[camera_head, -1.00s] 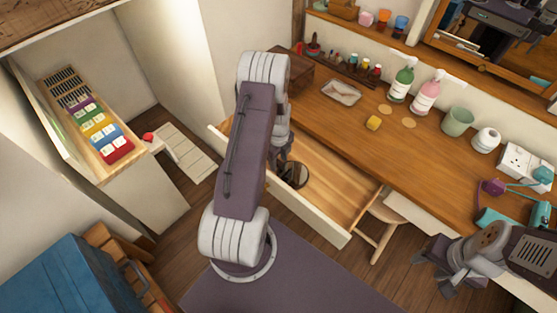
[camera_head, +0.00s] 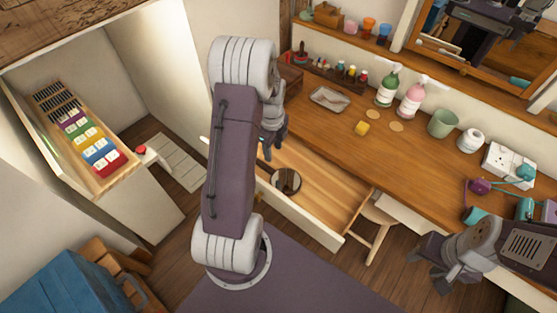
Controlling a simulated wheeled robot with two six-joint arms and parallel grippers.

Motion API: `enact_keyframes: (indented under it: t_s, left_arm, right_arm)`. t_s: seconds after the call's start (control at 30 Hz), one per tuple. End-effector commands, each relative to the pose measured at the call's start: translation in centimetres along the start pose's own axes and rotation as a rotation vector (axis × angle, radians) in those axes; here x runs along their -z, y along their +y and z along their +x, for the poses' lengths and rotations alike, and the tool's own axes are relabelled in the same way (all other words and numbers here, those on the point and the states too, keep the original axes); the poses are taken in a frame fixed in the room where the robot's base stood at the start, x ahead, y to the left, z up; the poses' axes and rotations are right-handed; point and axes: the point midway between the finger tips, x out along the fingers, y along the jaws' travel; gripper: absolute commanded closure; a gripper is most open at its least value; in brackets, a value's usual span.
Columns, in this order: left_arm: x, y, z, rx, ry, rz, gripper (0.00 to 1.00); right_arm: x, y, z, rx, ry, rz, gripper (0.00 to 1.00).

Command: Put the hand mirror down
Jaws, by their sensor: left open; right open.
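The hand mirror (camera_head: 287,180) lies in the open drawer (camera_head: 318,190), near its left end. Only its dark round head shows clearly; I cannot make out its handle. My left gripper (camera_head: 268,150) is open, above the drawer's left end and apart from the mirror, partly hidden behind my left arm. My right gripper (camera_head: 428,272) is open and empty at the lower right, in front of the desk.
A stool (camera_head: 378,222) stands by the drawer's right end. The drawer's right part is bare.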

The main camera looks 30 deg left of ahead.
Motion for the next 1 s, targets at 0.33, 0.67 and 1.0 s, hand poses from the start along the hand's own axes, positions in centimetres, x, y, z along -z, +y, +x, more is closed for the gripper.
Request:
enact_keyframes:
  t_s: [0.33, 0.67, 1.0]
  left_arm:
    - [12.5, 7.4, -5.5, 0.063, 0.050, -1.121, 0.55]
    - [15.3, 11.5, -6.1, 0.060, 0.093, -1.566, 0.55]
    - [15.2, 11.4, -9.1, 0.060, 0.093, -1.567, 0.55]
  right_arm:
    - [0.0, 0.0, 0.0, 0.000, 0.000, 0.000, 0.55]
    - [0.0, 0.0, 0.0, 0.000, 0.000, 0.000, 0.55]
    - [0.3, -0.1, -3.0, 0.000, 0.000, 0.000, 0.55]
